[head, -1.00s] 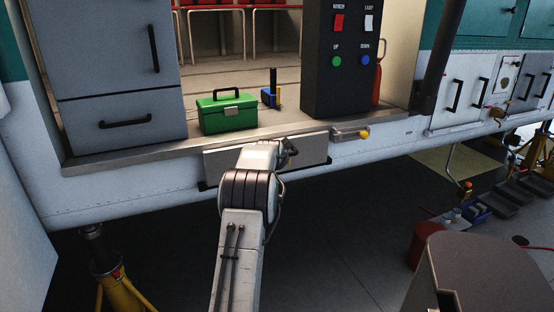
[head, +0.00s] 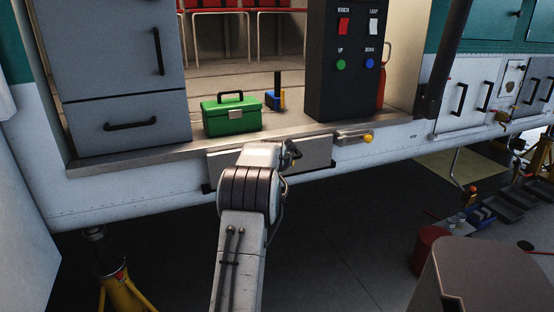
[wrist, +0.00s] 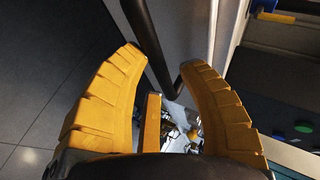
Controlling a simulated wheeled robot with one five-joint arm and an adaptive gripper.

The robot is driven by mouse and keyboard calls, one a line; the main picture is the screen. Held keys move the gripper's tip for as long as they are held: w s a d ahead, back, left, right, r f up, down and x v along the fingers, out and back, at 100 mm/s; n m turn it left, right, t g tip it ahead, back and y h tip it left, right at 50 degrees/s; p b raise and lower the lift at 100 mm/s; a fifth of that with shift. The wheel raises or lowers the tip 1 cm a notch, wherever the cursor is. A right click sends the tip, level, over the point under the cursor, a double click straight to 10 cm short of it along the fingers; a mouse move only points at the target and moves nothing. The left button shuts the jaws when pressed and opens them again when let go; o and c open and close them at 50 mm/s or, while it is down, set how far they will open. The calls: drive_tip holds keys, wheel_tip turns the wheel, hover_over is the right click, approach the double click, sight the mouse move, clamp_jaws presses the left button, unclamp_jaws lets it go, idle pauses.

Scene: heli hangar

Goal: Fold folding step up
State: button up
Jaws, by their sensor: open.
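The folding step, which I take to be the pale grey panel (head: 312,155) under the door sill, shows in the head view, partly hidden by my arm. Its face looks nearly upright against the hull; I cannot tell its exact fold angle. In the wrist view, my gripper (wrist: 165,62) has its yellow fingers spread wide. A dark bent bar (wrist: 146,35), which looks like a handle, runs between the fingertips in that view, with a pale panel behind it. The fingers are not closed on it; contact cannot be told. In the head view my arm hides most of the gripper.
A yellow-knobbed latch (head: 368,138) is right of the step. A green toolbox (head: 231,116) and a dark control box (head: 344,75) stand on the sill. A yellow jack stand (head: 113,285) is at lower left. A red bin (head: 430,248) and trays (head: 507,199) are at right.

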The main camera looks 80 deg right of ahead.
drive_tip(key=v, duration=0.9)
drive_tip(key=shift+a, duration=0.35)
drive_tip(key=shift+r, duration=0.1)
drive_tip(key=shift+w, duration=0.1)
